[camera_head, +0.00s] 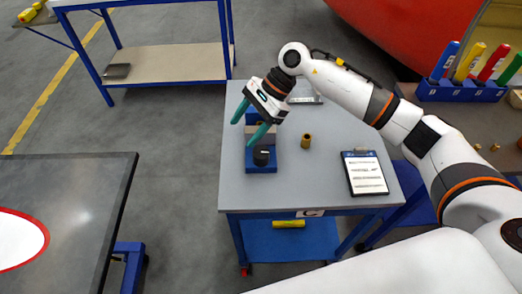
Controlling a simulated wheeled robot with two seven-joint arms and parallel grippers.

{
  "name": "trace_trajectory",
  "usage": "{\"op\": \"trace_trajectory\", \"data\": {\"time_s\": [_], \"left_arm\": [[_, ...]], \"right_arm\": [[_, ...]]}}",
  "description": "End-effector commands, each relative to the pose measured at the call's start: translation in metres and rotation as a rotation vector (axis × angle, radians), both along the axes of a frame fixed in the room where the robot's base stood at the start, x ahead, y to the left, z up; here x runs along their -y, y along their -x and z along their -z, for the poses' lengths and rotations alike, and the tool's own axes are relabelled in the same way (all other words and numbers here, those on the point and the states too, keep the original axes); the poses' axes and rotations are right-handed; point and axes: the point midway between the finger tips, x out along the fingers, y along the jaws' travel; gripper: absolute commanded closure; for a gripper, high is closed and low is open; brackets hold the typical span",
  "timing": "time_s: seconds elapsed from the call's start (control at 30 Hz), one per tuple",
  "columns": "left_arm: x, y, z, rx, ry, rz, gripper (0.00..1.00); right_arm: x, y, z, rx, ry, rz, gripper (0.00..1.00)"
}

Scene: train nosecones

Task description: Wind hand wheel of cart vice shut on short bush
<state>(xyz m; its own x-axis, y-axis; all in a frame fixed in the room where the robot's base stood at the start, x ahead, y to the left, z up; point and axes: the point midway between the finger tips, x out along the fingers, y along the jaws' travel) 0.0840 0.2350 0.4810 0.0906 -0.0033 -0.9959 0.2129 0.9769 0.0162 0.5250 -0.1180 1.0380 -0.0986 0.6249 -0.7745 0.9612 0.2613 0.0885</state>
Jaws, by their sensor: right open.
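The blue cart vice (261,167) sits near the left edge of the grey cart top (335,115). Its dark, round hand wheel (261,155) is at the end nearest me. My right gripper (243,133) is open over the vice, its two teal fingers spread and pointing down and left. One fingertip is close to the hand wheel; I cannot tell whether it touches. The gripper partly hides the vice jaws, so I cannot tell what is between them. A short brass bush (306,141) stands upright on the cart top, right of the vice. My left gripper is not in view.
A clipboard (366,173) lies at the cart's right side. A yellow object (288,224) is on the blue lower shelf. A dark table (75,185) stands at left, with a floor gap between. Coloured markers in a blue rack (460,92) are at far right.

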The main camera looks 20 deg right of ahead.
Motion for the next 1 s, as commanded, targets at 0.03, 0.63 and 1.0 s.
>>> {"op": "trace_trajectory", "data": {"time_s": [0.03, 0.63, 1.0], "left_arm": [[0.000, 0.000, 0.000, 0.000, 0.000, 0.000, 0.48], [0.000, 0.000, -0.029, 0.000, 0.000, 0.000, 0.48], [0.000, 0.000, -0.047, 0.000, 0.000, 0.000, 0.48]], "right_arm": [[0.023, -0.006, -0.001, 0.013, 0.094, -0.030, 0.35], [0.053, 0.000, 0.050, 0.001, 0.301, -0.106, 0.35], [0.034, 0.007, 0.103, 0.005, 0.300, -0.104, 0.35]]}}
